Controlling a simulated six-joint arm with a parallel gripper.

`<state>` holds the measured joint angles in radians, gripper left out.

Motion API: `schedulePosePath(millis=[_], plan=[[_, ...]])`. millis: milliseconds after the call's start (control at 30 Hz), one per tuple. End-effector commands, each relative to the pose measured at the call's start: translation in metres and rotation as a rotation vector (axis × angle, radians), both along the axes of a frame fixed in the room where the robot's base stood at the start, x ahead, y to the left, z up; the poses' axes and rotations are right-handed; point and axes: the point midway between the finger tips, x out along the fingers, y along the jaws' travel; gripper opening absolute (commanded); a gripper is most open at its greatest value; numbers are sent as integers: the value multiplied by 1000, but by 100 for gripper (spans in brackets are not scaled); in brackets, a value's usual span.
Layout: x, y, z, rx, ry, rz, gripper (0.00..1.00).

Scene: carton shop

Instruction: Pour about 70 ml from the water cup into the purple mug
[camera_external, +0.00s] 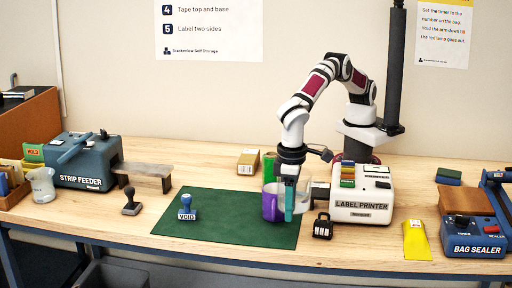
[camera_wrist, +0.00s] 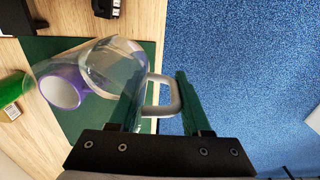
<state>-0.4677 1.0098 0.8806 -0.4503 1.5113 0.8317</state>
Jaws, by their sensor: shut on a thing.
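The water cup (camera_wrist: 112,62) is clear with a pale handle and holds clear water. My gripper (camera_wrist: 160,88) has its two green fingers around the handle, shut on it. In the external view the gripper (camera_external: 289,214) points down, with the clear cup (camera_external: 302,192) partly hidden behind its fingers. The purple mug (camera_external: 269,206) stands on the green mat, close on the left of the fingers. In the wrist view the mug (camera_wrist: 62,90) shows through and beside the clear cup wall. The cup looks tilted towards the mug; whether water is flowing cannot be told.
The green mat (camera_external: 220,228) carries a VOID stamp (camera_external: 187,208) at left. A label printer (camera_external: 362,207) and a black padlock-like object (camera_external: 322,226) stand close on the right. A green cylinder (camera_external: 268,166) and a small carton (camera_external: 248,162) are behind. The mat's front left is clear.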

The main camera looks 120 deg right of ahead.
Motion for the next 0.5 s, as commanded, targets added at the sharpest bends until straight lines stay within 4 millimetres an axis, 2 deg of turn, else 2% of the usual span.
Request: schedulePosePath(millis=[33, 300, 400, 500], plan=[[0, 0, -12, -3, 3, 1, 0], [0, 0, -72, -1, 1, 1, 0], [0, 0, -82, -1, 1, 0, 0], [0, 0, -84, 0, -1, 0, 0]])
